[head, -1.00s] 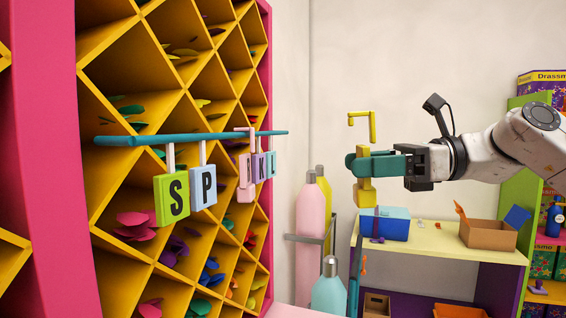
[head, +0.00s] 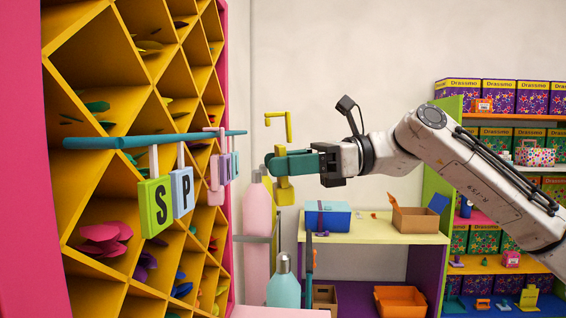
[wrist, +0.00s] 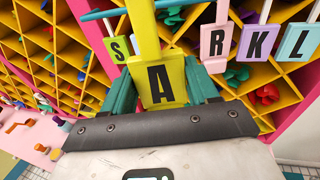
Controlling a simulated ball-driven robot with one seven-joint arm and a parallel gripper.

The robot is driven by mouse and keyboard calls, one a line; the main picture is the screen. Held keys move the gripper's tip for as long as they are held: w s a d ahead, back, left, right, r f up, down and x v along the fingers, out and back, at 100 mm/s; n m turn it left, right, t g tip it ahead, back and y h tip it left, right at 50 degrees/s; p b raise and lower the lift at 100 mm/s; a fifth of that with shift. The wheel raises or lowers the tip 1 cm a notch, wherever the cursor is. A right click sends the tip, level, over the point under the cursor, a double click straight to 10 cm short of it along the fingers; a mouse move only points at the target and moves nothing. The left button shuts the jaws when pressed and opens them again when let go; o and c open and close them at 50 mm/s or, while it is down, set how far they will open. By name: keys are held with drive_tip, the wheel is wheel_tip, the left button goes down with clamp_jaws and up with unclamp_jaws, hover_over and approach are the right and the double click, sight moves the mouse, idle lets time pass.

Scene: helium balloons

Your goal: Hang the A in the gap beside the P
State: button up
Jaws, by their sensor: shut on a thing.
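My gripper (head: 290,163) has teal fingers and is shut on the yellow A tag (head: 284,190), whose hook stands up above the fingers. In the wrist view the A tag (wrist: 160,84) faces me upright between the fingers. The teal rail (head: 120,141) runs along the left. The wrist view hides the P behind the A.
A yellow diamond-shaped rack (head: 90,190) holding balloons stands behind the rail. Pink and teal gas bottles (head: 257,225) stand below my gripper. A low shelf (head: 350,228) bears a blue box (head: 328,217) and a cardboard box (head: 415,219). The air between gripper and rail looks clear.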

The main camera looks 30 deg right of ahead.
sight(211, 160)
drive_tip(key=shift+r+p, duration=0.15)
drive_tip(key=shift+p, duration=0.4)
drive_tip(key=w+a+p, duration=0.4)
drive_tip(key=a, duration=0.2)
drive_tip(key=shift+w+a, duration=0.2)
drive_tip(key=shift+w, duration=0.15)
drive_tip(key=shift+w+a+f+p, duration=0.2)
drive_tip(key=shift+w+a+p, duration=0.1)
drive_tip(key=shift+a+p, duration=0.2)
drive_tip(key=shift+w+a+r+p, duration=0.1)
drive_tip(key=shift+w+a+p, duration=0.6)
drive_tip(key=shift+a+p, duration=0.25)
idle(0.5)
drive_tip(key=shift+w+a+r, duration=0.1)
drive_tip(key=shift+w+a, duration=0.1)
idle(0.5)
